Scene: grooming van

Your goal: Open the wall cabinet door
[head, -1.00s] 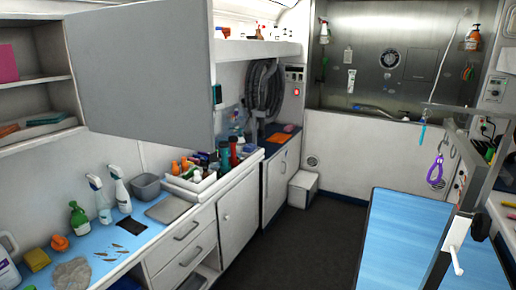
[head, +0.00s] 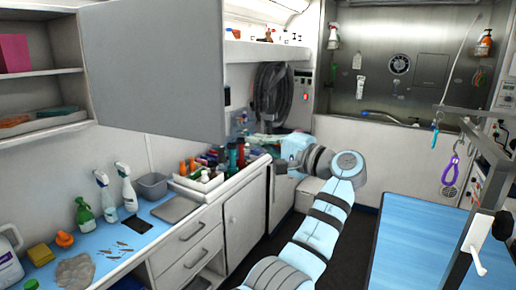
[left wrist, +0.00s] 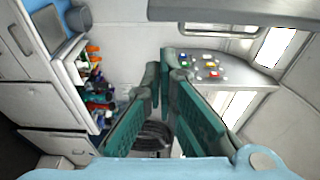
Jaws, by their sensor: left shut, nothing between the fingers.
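The wall cabinet (head: 88,96) is at the upper left of the head view, with its shelves showing. Its large plain grey door (head: 150,65) stands wide open, swung out to the right of the shelves. No handle shows on the face I see. My left gripper (head: 258,140) is beyond the counter's far end in the head view, well right of the door and apart from it. In the left wrist view its green-padded fingers (left wrist: 165,75) are shut and empty. My right gripper is not in view.
A blue-topped counter (head: 95,272) with spray bottles, a grey bin (head: 153,187) and a bottle tray (head: 197,185) lies below the door. A blue grooming table (head: 415,240) stands at right. Dark floor lies between them.

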